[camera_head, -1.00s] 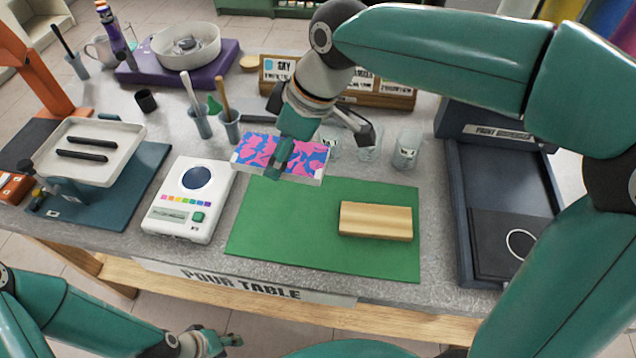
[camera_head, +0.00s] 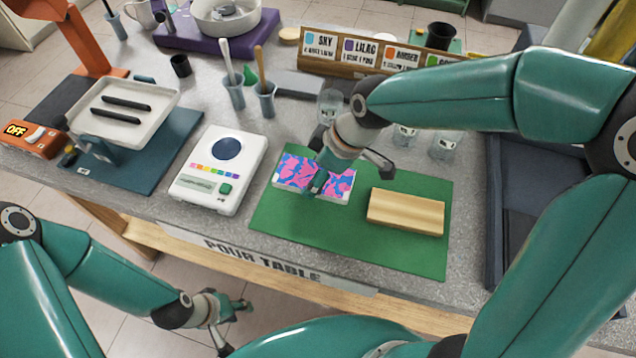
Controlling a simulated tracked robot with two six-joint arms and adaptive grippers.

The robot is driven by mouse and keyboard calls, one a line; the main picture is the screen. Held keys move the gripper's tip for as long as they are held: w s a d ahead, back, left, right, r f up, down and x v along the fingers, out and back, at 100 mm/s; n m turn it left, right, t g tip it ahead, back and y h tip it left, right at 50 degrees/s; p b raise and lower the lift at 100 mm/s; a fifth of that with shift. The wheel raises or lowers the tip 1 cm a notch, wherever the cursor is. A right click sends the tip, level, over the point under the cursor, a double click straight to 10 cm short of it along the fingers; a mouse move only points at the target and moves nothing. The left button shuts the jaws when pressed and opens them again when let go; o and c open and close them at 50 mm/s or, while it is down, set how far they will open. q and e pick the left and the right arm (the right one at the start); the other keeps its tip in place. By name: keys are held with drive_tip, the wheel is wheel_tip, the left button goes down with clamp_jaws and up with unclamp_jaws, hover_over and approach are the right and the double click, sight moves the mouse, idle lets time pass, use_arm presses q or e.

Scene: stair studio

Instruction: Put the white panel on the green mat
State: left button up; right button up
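The panel (camera_head: 290,174) is white at its edges, with a pink and blue pattern on top. It is over the back left part of the green mat (camera_head: 330,234); I cannot tell whether it touches the mat. My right gripper (camera_head: 317,184) is shut on the middle of the panel, and its fingers partly cover the pattern. My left gripper (camera_head: 236,325) is empty and low in front of the table, with its fingers apart.
A wooden block (camera_head: 405,212) lies on the mat's right part. A white scale (camera_head: 218,172) stands left of the mat. Clear cups (camera_head: 446,146) and a labelled wooden rack (camera_head: 345,55) are behind. A white tray (camera_head: 125,118) is at the left.

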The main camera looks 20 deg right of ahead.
wheel_tip(320, 180, down, 4)
drive_tip(key=shift+f, duration=0.15)
idle(0.3)
drive_tip(key=o, duration=1.3)
drive_tip(key=v, duration=1.1)
drive_tip(key=shift+s+d+r, duration=0.15)
drive_tip(key=shift+s+r, duration=0.05)
drive_tip(key=shift+r, duration=0.25)
drive_tip(key=shift+s, duration=0.1)
